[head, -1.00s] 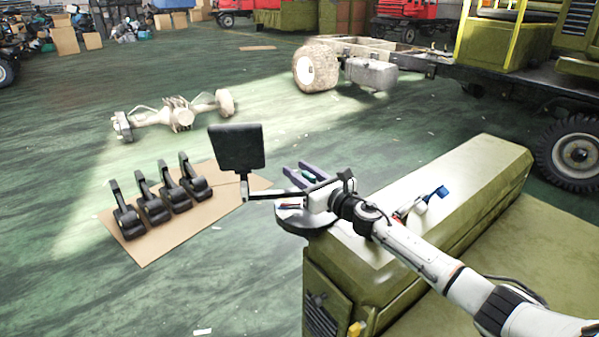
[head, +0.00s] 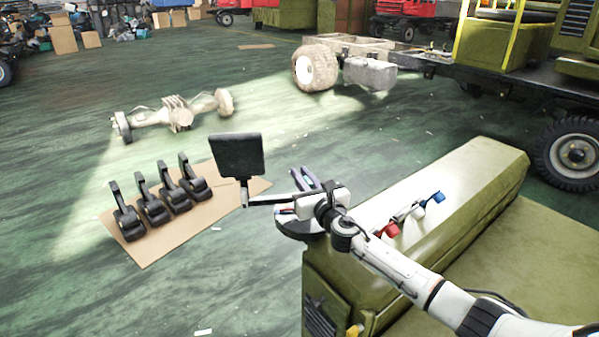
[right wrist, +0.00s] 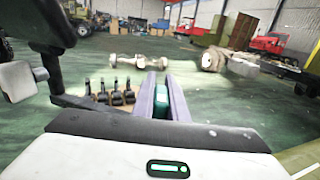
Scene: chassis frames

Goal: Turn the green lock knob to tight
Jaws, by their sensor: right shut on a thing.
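My right gripper (head: 306,178) is at the left end of the olive-green bonnet, with its two purple-grey fingers pointing away from me. In the right wrist view the fingers (right wrist: 161,95) are shut on a teal-green piece, the green lock knob (right wrist: 161,100); only a small part shows between them. The knob shows as a small green patch in the head view (head: 308,173). I cannot read its turn position or any tight mark. My left gripper is in neither view.
A black square panel on a bracket (head: 238,155) stands just left of the gripper. Red (head: 391,230), white (head: 415,211) and blue (head: 438,197) parts sit on the bonnet (head: 480,175) near my arm. Black lever-like parts (head: 152,208) stand on cardboard (head: 140,258).

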